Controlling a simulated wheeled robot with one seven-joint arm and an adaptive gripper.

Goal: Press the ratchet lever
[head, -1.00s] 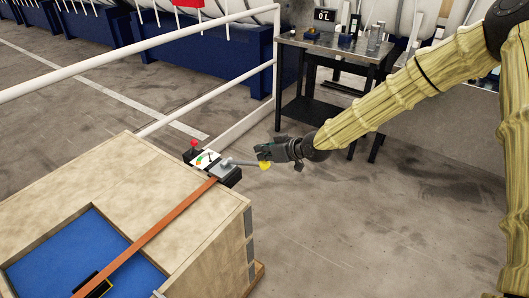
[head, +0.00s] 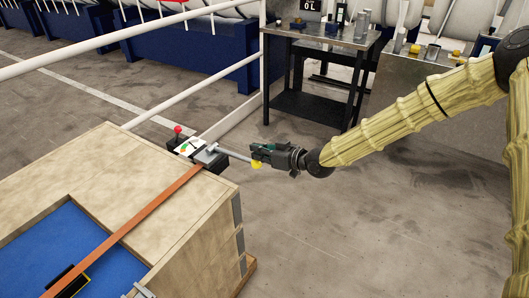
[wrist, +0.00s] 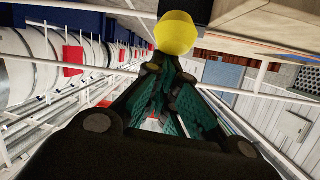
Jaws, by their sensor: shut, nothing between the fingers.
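The ratchet lever (head: 233,153) is a grey bar that sticks out to the right from a dark ratchet block (head: 210,158) on the edge of the wooden crate. Its yellow knob (head: 256,164) is at the tip and also shows large in the wrist view (wrist: 175,33). My gripper (head: 257,153) is shut and empty. Its fingertips are at the knob, just above it in the head view; I cannot tell whether they touch it. An orange strap (head: 140,215) runs from the ratchet across the crate.
The wooden crate (head: 110,150) with a blue recess (head: 60,245) fills the lower left. A red-knobbed stick and a small gauge panel (head: 186,147) sit beside the ratchet. White rails (head: 200,98) run behind. A dark workbench (head: 315,75) stands at the back. Floor right of the crate is clear.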

